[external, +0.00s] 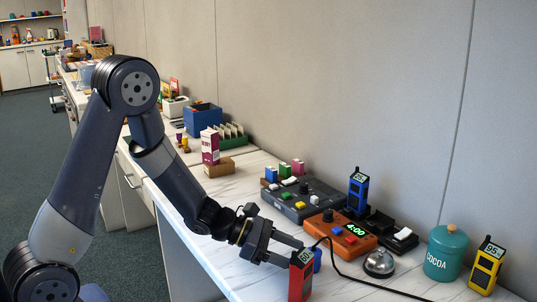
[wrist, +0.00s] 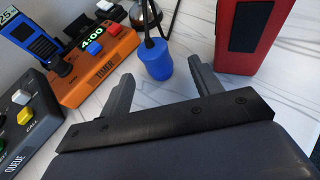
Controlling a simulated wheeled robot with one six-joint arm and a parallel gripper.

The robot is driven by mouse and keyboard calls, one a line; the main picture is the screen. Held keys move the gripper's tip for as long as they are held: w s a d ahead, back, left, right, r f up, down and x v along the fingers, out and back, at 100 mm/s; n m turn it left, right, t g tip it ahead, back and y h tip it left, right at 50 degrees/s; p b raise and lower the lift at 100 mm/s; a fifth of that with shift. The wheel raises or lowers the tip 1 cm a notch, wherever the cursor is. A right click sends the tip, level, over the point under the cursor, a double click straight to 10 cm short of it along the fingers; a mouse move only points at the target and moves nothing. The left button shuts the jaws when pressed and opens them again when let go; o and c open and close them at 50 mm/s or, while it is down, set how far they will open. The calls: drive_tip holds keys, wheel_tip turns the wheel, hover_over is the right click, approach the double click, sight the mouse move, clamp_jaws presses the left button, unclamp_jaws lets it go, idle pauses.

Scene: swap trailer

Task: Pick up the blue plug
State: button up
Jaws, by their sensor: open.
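The blue plug (wrist: 156,62) stands in the wrist view just beyond my two fingertips, roughly centred between them, with a black cord rising from its top. In the external view the blue plug (external: 317,259) shows partly, behind a red handheld device (external: 301,276). My gripper (external: 295,251) is low over the white counter, jaws apart. In the wrist view my gripper (wrist: 160,76) has a finger on each side of the plug's line, with nothing held. I cannot tell whether either finger touches the plug.
The red device (wrist: 256,30) stands close to the right finger. An orange timer (external: 340,234) reading 4:00, a grey queue box (external: 290,199), a blue handheld (external: 358,190) and a bell (external: 379,263) lie nearby. A cocoa jar (external: 446,254) and yellow device (external: 486,266) stand right. The black cord (external: 360,280) crosses the counter.

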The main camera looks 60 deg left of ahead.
sight(319, 261)
drive_tip(key=shift+x, duration=3.6)
drive_tip(key=shift+w+a+r, duration=0.1)
drive_tip(key=shift+w+r, duration=0.05)
drive_tip(key=shift+r, duration=0.05)
drive_tip(key=shift+c, duration=0.4)
drive_tip(key=c, duration=1)
